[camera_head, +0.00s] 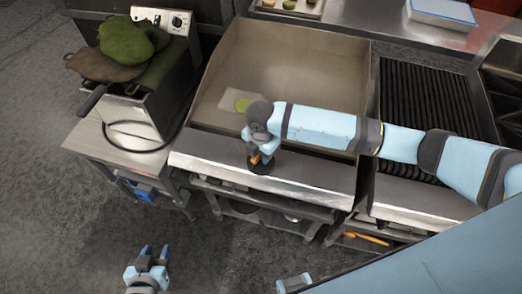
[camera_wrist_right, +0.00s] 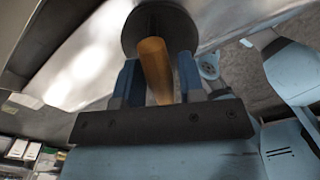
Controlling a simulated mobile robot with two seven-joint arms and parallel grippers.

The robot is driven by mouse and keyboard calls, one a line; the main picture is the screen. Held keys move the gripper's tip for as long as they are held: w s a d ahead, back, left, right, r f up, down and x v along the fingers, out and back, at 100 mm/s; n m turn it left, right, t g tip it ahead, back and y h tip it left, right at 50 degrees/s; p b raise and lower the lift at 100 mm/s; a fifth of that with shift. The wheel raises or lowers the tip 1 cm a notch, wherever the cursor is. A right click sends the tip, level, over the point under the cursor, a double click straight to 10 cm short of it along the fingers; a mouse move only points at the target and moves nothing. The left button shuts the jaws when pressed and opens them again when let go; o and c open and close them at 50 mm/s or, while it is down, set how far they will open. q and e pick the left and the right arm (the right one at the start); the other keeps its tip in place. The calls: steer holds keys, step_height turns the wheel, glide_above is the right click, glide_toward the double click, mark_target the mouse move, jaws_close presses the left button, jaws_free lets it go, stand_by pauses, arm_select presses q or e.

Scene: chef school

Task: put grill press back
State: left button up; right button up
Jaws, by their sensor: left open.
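The grill press has a round black plate (camera_head: 261,166) and a wooden handle (camera_wrist_right: 154,68). In the head view it is over the front metal ledge of the flat griddle (camera_head: 290,60). My right gripper (camera_head: 262,150) is shut on the handle, which sits between its blue fingers in the right wrist view (camera_wrist_right: 158,80). I cannot tell whether the plate touches the ledge. My left gripper (camera_head: 154,252) is open and empty, low over the floor at the bottom left.
A ribbed grill (camera_head: 425,95) is to the right. A fryer with green and brown cloth-like items (camera_head: 125,45) stands left on a metal table (camera_head: 95,145). The floor in front is clear.

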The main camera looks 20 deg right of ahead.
steer(key=shift+o, duration=0.8)
steer(key=shift+r, duration=0.1)
step_height(320, 180, up, 12)
steer(key=b, duration=0.1)
